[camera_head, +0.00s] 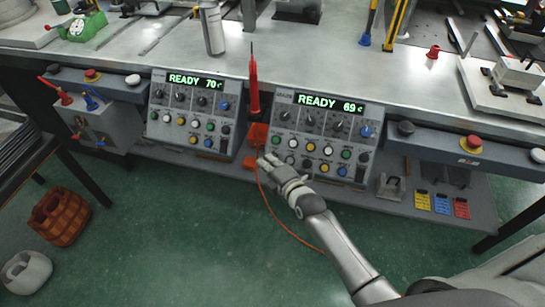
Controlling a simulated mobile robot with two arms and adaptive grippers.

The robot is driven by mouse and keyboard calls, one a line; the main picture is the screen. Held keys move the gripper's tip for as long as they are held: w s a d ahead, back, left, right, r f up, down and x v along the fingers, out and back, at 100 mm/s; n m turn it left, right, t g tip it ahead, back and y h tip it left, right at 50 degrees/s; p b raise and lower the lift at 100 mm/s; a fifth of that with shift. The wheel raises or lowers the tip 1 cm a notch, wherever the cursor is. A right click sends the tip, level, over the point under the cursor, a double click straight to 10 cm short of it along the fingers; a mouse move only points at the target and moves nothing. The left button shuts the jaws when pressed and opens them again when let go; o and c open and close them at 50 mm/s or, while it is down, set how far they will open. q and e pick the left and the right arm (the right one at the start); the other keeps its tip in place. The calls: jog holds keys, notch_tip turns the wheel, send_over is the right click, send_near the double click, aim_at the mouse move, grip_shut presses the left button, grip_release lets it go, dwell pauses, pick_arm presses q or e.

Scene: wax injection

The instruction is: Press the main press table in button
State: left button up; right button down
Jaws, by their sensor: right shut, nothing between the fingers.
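Two grey control panels stand at the front of the workbench. The left panel (193,113) shows "READY 70" in green, and the right panel (322,137) shows "READY 69". Both carry black knobs and rows of small coloured buttons. Labels are too small to read, so I cannot tell which one is the main press table in button. My right gripper (267,161) is shut and empty. Its fingertips appear by the lower left corner of the right panel, near its lower buttons. I cannot tell whether they touch anything. My left gripper is not in view.
A red soldering-iron-like tool (254,88) stands between the panels, its cable hanging to the floor. Red emergency-stop buttons show at the left (92,75) and right (472,144) of the bench front. A brown bucket (62,217) stands on the green floor.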

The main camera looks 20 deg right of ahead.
jog(key=shift+f, duration=0.1)
jog(key=shift+w+d+f, duration=0.2)
jog(key=shift+w+d, duration=0.05)
jog(key=shift+w, duration=0.05)
